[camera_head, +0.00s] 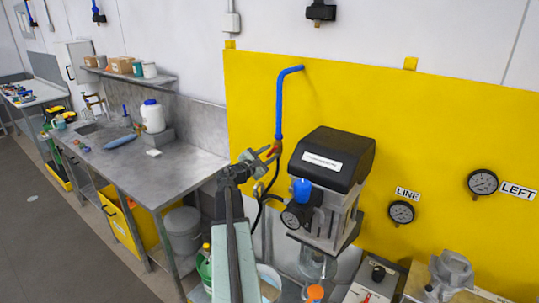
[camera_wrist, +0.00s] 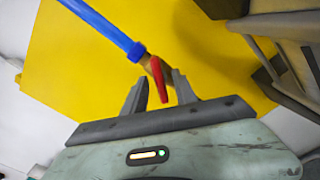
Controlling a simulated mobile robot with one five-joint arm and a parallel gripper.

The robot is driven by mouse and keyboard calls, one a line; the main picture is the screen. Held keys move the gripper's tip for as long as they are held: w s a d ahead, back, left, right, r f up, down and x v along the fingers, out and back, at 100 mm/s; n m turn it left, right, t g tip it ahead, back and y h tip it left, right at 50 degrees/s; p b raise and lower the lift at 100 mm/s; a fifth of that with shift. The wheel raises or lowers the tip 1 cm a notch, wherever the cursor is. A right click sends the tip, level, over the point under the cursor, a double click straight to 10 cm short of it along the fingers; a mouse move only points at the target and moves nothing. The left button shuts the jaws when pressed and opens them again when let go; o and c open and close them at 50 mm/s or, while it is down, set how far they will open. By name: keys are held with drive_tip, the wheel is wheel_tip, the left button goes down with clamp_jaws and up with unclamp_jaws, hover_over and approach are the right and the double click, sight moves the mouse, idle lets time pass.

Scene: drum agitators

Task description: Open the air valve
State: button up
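The air valve has a red lever handle (camera_wrist: 158,82) on a brass body at the end of a blue air pipe (camera_wrist: 105,28). In the head view the blue pipe (camera_head: 280,105) comes down the yellow panel to the valve, and my gripper (camera_head: 265,156) is at the valve and partly covers it. In the wrist view my gripper (camera_wrist: 160,80) is open. The red lever shows between its two fingers, with a visible gap on both sides. The lever's exact depth relative to the fingertips is hard to tell.
A grey unit with a black cover (camera_head: 332,158) and a small gauge stands close right of my gripper. Two gauges (camera_head: 401,212) (camera_head: 482,183) sit on the yellow panel (camera_head: 430,120). A steel bench (camera_head: 170,175) is at left. Open floor (camera_head: 50,240) lies at lower left.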

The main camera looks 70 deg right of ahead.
clamp_jaws()
drive_tip(key=n, duration=0.3)
drive_tip(key=shift+n, duration=2.2)
unclamp_jaws()
